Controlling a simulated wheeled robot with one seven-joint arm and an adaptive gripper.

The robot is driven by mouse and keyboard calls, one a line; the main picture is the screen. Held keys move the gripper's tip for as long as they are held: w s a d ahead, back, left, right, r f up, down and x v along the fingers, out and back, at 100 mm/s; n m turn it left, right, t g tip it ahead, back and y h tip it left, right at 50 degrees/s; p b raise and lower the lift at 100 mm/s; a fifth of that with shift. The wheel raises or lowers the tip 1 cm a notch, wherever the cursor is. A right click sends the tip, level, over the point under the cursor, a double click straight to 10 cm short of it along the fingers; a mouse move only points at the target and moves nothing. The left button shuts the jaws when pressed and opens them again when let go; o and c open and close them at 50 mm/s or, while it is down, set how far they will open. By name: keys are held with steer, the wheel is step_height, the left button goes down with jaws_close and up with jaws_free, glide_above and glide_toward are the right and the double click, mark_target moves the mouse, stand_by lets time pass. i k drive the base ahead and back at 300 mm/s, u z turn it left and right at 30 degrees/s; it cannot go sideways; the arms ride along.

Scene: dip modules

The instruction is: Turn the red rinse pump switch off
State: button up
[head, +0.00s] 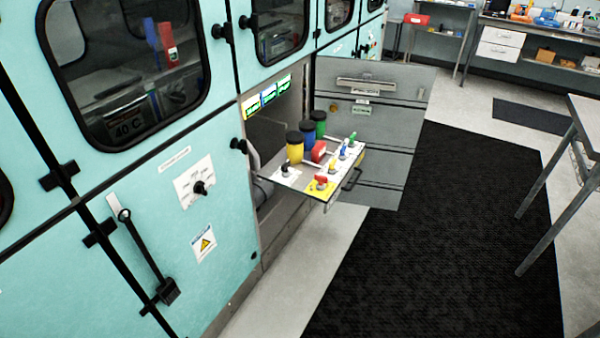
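The red switch (321,182) sits on a yellow plate at the near front corner of a pulled-out tray (290,184). It is small, and I cannot tell which position it is in. I cannot read any label beside it. A black knob (286,170) stands to its left on the tray. Several small knobs, among them a blue one (343,151), run behind it along the tray's right side. My gripper is not in view.
A black mat (440,250) covers clear floor; a table (585,110) stands right.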

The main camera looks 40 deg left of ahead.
mark_target(321, 179)
steer(key=u, duration=1.45)
